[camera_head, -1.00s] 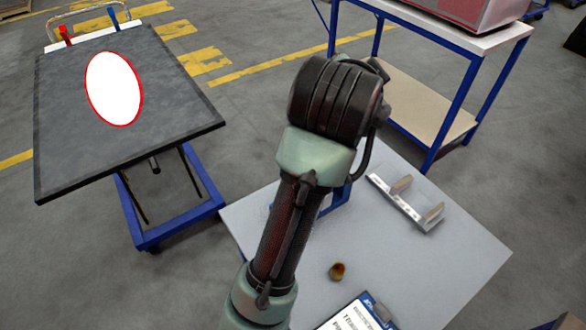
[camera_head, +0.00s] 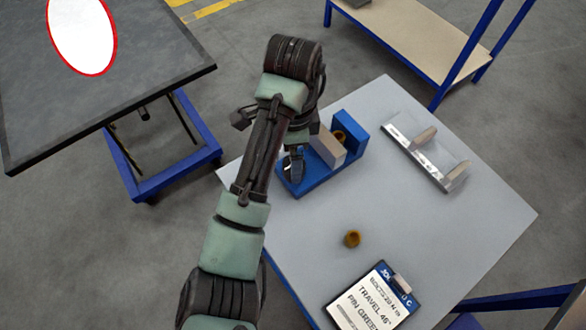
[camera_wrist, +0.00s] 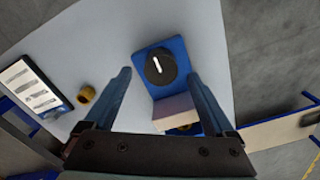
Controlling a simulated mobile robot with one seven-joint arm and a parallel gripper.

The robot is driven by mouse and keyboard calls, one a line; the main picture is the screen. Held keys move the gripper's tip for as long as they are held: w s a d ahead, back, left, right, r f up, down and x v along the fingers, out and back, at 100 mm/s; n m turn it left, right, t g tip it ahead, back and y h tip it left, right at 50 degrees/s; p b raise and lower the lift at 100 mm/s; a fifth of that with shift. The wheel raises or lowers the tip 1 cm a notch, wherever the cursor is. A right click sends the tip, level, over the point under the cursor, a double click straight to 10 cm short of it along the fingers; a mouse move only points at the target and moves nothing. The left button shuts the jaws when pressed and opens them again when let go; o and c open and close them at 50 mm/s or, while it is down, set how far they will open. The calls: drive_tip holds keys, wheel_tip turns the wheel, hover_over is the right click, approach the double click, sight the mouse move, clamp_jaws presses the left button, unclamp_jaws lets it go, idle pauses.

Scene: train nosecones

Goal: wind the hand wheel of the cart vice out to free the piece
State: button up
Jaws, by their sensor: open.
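The blue cart vice (camera_head: 307,183) stands on the grey cart top, with a beige jaw block (camera_head: 327,146) facing a blue end block. A brass-coloured piece (camera_head: 340,137) sits between them; part of it also shows in the wrist view (camera_wrist: 184,128). My gripper (camera_wrist: 159,75) is open, one finger to each side of the wheel in the picture, with visible gaps. Contact does not show.
A loose brass piece (camera_head: 352,239) and a clipboard (camera_head: 370,302) lie on the cart top (camera_head: 450,225). A metal bracket with two beige posts (camera_head: 425,155) lies at its right. A dark-topped table (camera_head: 130,75) stands left, and a blue-framed bench (camera_head: 420,35) stands behind.

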drive_tip(key=shift+f+b, duration=0.35)
drive_tip(key=shift+f, duration=1.8)
drive_tip(key=c, duration=1.4)
